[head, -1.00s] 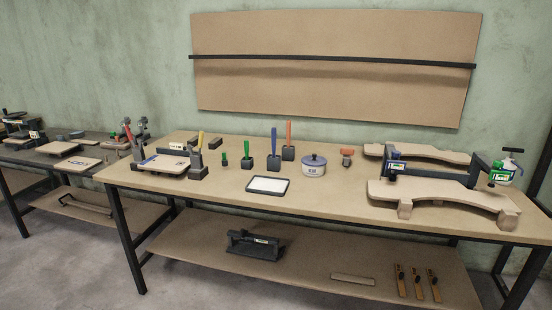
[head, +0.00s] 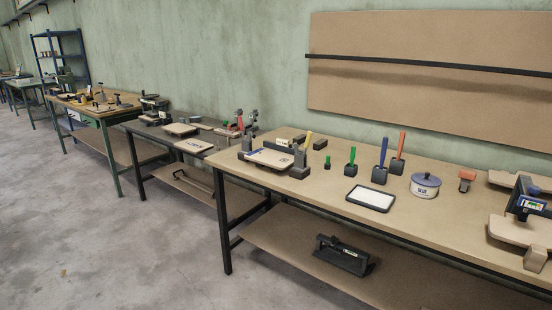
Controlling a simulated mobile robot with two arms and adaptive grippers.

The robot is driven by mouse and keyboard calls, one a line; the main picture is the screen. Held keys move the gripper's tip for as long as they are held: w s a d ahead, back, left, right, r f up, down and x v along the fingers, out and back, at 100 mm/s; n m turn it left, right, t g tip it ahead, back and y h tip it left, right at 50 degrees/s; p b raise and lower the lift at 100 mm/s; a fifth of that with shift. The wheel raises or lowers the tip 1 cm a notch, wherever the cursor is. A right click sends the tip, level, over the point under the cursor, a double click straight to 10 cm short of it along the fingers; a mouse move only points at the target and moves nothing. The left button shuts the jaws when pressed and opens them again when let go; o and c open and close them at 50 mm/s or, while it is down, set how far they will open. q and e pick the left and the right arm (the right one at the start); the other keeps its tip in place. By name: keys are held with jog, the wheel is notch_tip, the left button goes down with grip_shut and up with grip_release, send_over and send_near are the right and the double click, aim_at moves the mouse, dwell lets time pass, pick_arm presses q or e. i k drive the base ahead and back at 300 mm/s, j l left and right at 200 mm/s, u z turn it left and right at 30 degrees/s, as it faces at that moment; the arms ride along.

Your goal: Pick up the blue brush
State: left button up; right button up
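The blue brush (head: 382,161) stands upright on the wooden-topped workbench (head: 330,189), its blue handle up and its dark head down. It is between a green brush (head: 350,162) on the left and an orange brush (head: 399,151) on the right. A white-topped dark tray (head: 370,198) lies just in front of it. Neither of my grippers shows in the head view.
A lidded pot (head: 424,187) stands right of the brushes. Curved boards (head: 520,231) with a clamp sit at the right end. A holder with tools (head: 300,161) stands on the left. More workbenches continue leftward; the floor (head: 110,240) in front is clear.

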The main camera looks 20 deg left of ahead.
aim_at(385, 140)
jog(key=i+j+z, duration=0.1)
jog(key=i+z, duration=0.15)
jog(key=i, duration=0.65)
